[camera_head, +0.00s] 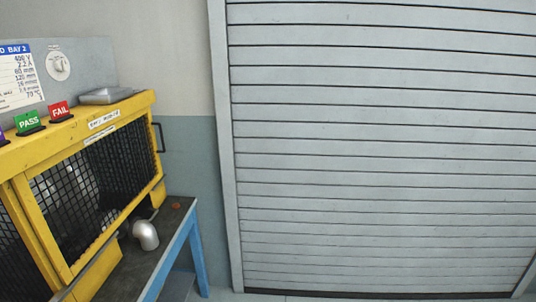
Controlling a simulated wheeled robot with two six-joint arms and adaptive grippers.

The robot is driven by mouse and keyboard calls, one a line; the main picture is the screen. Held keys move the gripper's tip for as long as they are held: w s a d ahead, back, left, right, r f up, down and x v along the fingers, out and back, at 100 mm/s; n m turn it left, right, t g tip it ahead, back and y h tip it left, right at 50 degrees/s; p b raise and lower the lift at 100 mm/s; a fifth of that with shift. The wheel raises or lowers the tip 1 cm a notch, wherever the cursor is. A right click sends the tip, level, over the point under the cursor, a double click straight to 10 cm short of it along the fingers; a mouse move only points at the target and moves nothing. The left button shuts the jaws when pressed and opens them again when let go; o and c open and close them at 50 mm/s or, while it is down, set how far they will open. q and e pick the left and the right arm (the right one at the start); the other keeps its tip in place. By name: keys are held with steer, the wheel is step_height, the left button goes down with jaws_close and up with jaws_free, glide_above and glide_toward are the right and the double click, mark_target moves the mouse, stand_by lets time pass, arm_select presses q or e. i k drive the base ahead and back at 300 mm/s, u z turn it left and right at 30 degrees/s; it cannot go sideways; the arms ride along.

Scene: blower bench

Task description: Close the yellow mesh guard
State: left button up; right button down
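The yellow mesh guard (72,272) stands on the bench at the left of the head view, with a yellow frame and black wire mesh (122,165). A black handle (160,137) sticks out at its right end. Pale shapes show dimly behind the mesh, too unclear to name. The guard's left part runs out of the picture. I cannot tell from this angle how far its panel stands open or whether it is shut. Neither of my grippers is in view.
A silver pipe elbow (146,234) stands on the dark bench top (172,222) with blue legs (184,252). Green PASS (29,121) and red FAIL (60,110) signs sit on the guard's top. A grey roller shutter (380,150) fills the right; no objects show before it.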

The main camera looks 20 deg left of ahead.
mark_target(19, 182)
steer(key=u, duration=0.15)
steer(key=i, duration=1.2)
steer(key=u, duration=1.05)
steer(key=i, duration=0.8)
steer(key=u, duration=0.9)
